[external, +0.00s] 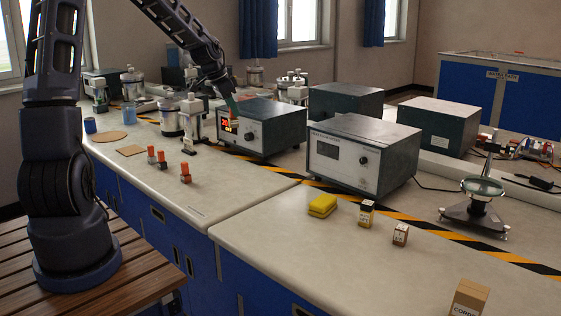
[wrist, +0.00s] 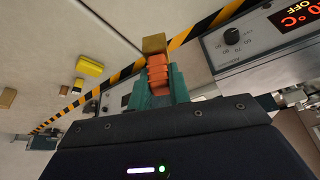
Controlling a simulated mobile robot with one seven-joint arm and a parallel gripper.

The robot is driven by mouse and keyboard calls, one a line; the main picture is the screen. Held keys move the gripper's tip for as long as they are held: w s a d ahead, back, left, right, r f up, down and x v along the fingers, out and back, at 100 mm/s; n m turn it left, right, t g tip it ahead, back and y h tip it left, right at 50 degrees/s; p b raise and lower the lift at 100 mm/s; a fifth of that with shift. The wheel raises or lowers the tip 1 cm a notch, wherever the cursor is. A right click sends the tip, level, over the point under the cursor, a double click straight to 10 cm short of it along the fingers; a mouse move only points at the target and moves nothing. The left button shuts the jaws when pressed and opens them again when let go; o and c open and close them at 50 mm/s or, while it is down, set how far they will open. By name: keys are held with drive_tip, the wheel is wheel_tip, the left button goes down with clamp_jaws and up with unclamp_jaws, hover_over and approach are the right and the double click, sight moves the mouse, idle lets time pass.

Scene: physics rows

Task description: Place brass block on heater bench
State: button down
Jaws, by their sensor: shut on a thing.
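The brass block (wrist: 153,44) is held in front of my gripper (wrist: 159,78) in the wrist view, with an orange ribbed part (wrist: 157,72) between the teal fingers. My gripper is shut on that orange part. In the external view my gripper (external: 234,110) is at the front of a dark-topped box with a red lit display (external: 262,130); the block is small there and its exact height is unclear. The display, reading °C and OFF, also shows in the wrist view (wrist: 295,15). I cannot tell which surface is the heater bench.
Several orange-topped pieces (external: 185,173) stand on the left worktop (external: 215,185). Metal vessels (external: 170,120) and a white-and-dark stand (external: 194,122) are left of the display box. A second instrument box (external: 362,155) is to its right. A yellow sponge (external: 322,205) lies on the near worktop.

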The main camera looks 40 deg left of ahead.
drive_tip(key=s+a+n+y, duration=0.1)
drive_tip(key=s+a+n, duration=0.1)
drive_tip(key=s+a, duration=0.35)
drive_tip(key=s+a+n, duration=0.1)
drive_tip(key=s+a, duration=0.2)
drive_tip(key=a, duration=0.6)
drive_tip(key=s+a+n+y, duration=0.1)
drive_tip(key=s+a+n, duration=0.1)
drive_tip(key=s+a, duration=0.35)
drive_tip(key=f, duration=0.6)
drive_tip(key=w+a+f, duration=0.1)
drive_tip(key=f, duration=1.3)
drive_tip(key=shift+w+a, duration=0.25)
drive_tip(key=shift+w, duration=0.05)
drive_tip(key=shift+f, duration=0.15)
drive_tip(key=c, duration=1.3)
unclamp_jaws()
